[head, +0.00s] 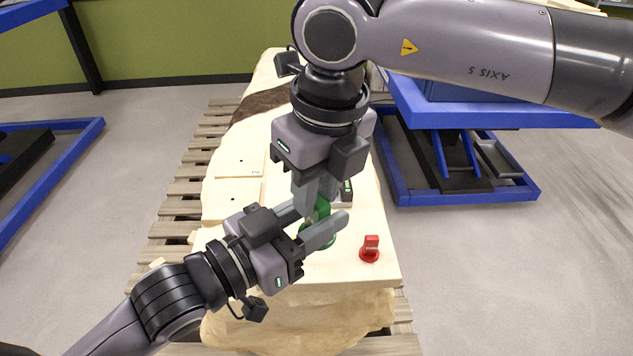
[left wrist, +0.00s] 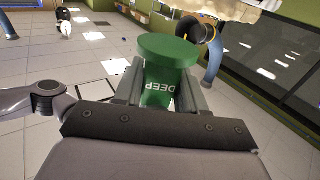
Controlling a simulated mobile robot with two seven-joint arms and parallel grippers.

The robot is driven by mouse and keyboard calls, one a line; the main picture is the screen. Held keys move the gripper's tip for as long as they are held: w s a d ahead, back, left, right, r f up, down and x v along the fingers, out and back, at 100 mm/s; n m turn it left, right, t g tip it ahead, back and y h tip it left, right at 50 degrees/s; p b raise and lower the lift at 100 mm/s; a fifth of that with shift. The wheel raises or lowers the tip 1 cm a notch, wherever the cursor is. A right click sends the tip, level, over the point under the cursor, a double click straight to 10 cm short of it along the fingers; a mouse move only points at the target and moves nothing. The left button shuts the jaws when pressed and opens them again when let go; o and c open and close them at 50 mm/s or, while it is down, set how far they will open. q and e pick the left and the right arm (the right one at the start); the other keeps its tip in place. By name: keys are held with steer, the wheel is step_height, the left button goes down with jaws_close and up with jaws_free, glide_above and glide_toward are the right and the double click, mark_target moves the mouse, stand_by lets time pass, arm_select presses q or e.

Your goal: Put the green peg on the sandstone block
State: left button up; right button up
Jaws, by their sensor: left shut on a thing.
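The green peg (head: 322,208) has a wide round flange and is partly hidden by both grippers in the head view. My left gripper (head: 330,222) comes in from the left and is shut on it. The left wrist view shows the peg (left wrist: 165,75) between the two fingers, with the word DEEP on its shaft. My right gripper (head: 318,195) points down at the peg's upper end; its fingertips are largely hidden, so its opening is unclear. The pale sandstone block (head: 345,275) lies below both grippers. I cannot tell whether the peg touches it.
A red peg (head: 370,250) stands on the block, right of the green one. Pale flat plates with small holes (head: 238,165) lie on the block's left part. A wooden pallet (head: 175,222) is underneath. A blue lift table (head: 470,115) stands at the right. Grey floor is open on both sides.

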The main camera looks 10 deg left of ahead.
jaws_close()
arm_select(q)
steer(key=o, duration=1.1)
steer(key=shift+o, duration=0.2)
